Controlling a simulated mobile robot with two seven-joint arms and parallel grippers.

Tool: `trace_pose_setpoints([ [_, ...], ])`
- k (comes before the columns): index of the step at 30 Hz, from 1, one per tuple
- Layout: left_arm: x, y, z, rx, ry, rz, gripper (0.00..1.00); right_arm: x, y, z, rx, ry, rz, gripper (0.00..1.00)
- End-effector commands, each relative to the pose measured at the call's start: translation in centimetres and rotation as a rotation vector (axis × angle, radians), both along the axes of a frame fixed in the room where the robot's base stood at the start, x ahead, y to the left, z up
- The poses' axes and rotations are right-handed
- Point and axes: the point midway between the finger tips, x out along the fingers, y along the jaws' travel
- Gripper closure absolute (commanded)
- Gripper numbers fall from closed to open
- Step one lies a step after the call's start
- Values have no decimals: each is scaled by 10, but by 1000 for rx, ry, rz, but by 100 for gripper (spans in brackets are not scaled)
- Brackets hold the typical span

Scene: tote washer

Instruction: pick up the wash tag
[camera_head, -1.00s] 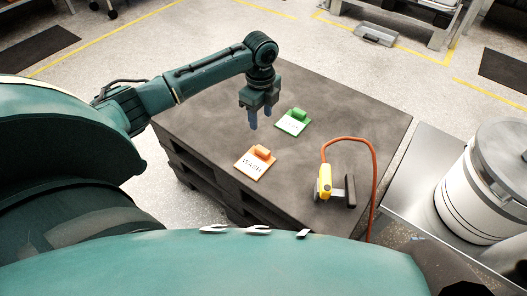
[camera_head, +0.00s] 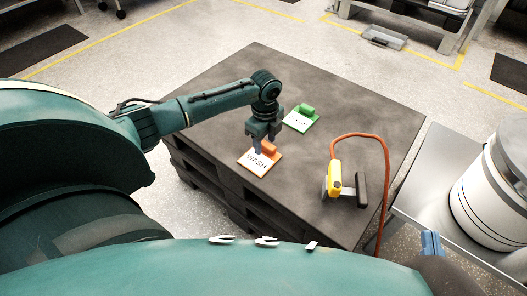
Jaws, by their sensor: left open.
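The wash tag (camera_head: 256,164) is a white card with an orange edge, the word WASH and a raised orange grip block (camera_head: 269,149). It lies flat on the dark pallet top (camera_head: 215,128). My left gripper (camera_head: 264,147) is open and points down at the tag's grip block, with its fingers partly covering it. I cannot tell whether the fingers touch the block.
A green tag (camera_head: 300,122) lies just behind the wash tag. A yellow tool (camera_head: 334,179) with an orange hose (camera_head: 386,175) lies to the right on the pallet. A white drum (camera_head: 492,200) stands on a metal table (camera_head: 412,183). The pallet's back right is clear.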

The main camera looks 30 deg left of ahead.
Motion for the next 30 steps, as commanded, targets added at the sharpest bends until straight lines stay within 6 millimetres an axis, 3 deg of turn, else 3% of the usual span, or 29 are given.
trace_pose_setpoints([
  [6,0,0,-1,0,-1,-1,53,0,0,1,4,1,1,100],
  [23,0,0,0,0,-1,-1,99,0,0,1,3,1,0,100],
  [30,0,0,0,0,-1,-1,100,0,0,1,3,1,0,100],
])
